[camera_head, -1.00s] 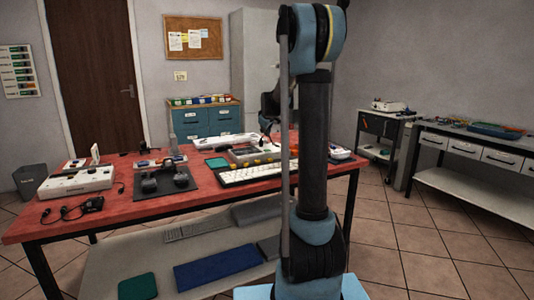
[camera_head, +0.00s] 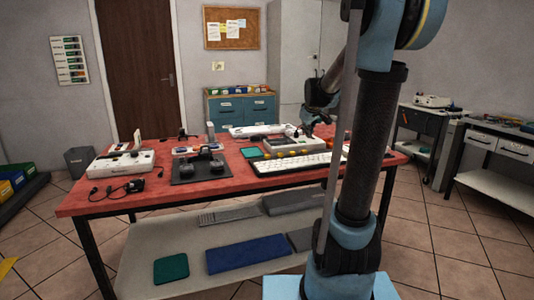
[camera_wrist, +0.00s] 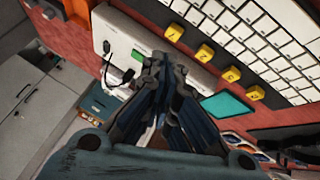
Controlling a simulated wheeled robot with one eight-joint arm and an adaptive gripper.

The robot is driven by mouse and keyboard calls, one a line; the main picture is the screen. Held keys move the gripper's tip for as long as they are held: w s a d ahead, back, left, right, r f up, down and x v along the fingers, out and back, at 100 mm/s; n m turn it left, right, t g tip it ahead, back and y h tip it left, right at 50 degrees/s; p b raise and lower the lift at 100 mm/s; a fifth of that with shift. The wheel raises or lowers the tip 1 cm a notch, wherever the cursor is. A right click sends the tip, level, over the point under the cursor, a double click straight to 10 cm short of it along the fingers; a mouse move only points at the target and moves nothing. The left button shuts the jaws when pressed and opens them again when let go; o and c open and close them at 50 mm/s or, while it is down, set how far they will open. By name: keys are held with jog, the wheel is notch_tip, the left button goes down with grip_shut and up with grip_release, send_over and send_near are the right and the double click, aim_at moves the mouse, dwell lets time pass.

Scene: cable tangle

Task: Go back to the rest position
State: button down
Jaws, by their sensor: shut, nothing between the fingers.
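My gripper (camera_head: 306,128) hangs from my arm over the back right part of the red table (camera_head: 240,181). It is near the white keyboard (camera_head: 290,163) and a pale device. In the wrist view my gripper (camera_wrist: 163,62) has its dark fingers together and empty. Below it are a white device (camera_wrist: 110,32) with a dark cable plug and a green pad (camera_wrist: 228,105). Whether the fingertips touch anything below cannot be told. My own arm hides part of the table's right side.
Several yellow blocks (camera_wrist: 204,53) line the keyboard's edge. A black mat (camera_head: 185,178) with dark rolls and a white box (camera_head: 122,163) are on the table's left. A workbench (camera_head: 495,148) stands at the right.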

jog(key=s+f+m+g, duration=0.1)
jog(key=s+f, duration=0.4)
jog(key=s, duration=0.8)
jog(key=s+f+m+g, duration=0.2)
jog(key=s+f, duration=0.4)
jog(key=s, duration=0.8)
jog(key=s+f+m+g, duration=0.2)
jog(key=s+f, duration=0.4)
jog(key=s, duration=0.8)
jog(key=shift+d+f+m, duration=0.15)
jog(key=shift+d+m, duration=0.05)
jog(key=shift+m, duration=0.5)
jog(key=shift+w, duration=0.1)
